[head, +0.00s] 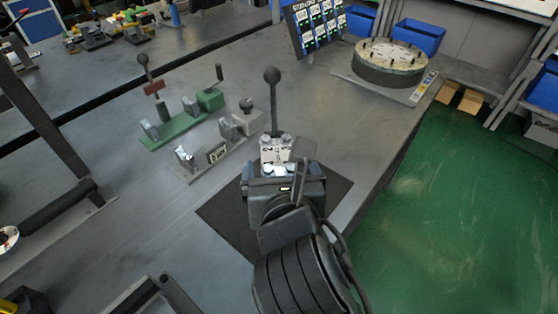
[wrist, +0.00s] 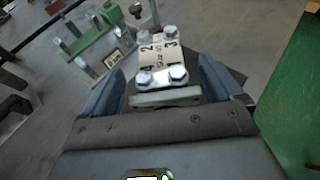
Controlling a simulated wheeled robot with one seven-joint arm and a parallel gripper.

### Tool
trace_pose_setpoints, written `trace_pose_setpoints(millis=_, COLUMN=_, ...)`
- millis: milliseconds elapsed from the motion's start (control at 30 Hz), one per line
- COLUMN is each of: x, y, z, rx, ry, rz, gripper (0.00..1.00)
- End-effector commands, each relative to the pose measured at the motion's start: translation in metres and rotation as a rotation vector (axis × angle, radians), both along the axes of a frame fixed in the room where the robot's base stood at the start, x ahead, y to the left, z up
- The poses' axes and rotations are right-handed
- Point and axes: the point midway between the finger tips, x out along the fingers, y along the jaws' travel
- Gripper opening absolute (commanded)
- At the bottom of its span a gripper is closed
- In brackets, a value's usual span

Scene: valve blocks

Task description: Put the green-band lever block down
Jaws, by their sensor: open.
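A lever block (head: 276,150) with a white numbered plate, silver bolts and a tall lever with a black ball knob stands upright over the dark mat. Its numbered plate also shows in the wrist view (wrist: 160,55), between my jaws. My gripper (head: 282,168) is open, its blue-grey fingers apart on either side of the block; the wrist view shows both fingers (wrist: 162,72). The block's lower part and any green band are hidden by my gripper. Whether its base touches the mat cannot be seen.
The dark mat (head: 228,215) lies near the table's right edge. A green rack (head: 175,130) and a grey labelled rack (head: 215,154) with valve parts stand to the left. A round fixture (head: 388,65) and a label board (head: 315,25) stand behind. Bare table lies left of the mat.

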Motion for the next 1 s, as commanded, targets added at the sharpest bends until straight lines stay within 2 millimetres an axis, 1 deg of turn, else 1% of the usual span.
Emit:
trace_pose_setpoints(millis=33, x=-0.012, y=-0.001, z=0.004, rx=0.001, ry=0.001, rz=0.002, gripper=0.93)
trace_pose_setpoints(millis=200, x=-0.043, y=-0.004, z=0.018, rx=0.0, ry=0.0, rz=0.002, gripper=0.93)
trace_pose_setpoints(millis=400, x=-0.069, y=-0.008, z=0.028, rx=-0.001, ry=0.001, rz=0.001, gripper=0.93)
trace_pose_setpoints(millis=567, x=-0.078, y=-0.009, z=0.032, rx=0.0, ry=0.0, rz=0.0, gripper=0.93)
trace_pose_setpoints(millis=833, x=-0.079, y=-0.011, z=0.031, rx=0.007, ry=0.003, rz=-0.003, gripper=0.93)
trace_pose_setpoints(millis=933, x=-0.082, y=-0.018, z=0.022, rx=0.073, ry=0.017, rz=-0.025, gripper=0.93)
trace_pose_setpoints(millis=1000, x=-0.088, y=-0.029, z=0.009, rx=0.177, ry=0.039, rz=-0.061, gripper=0.93)
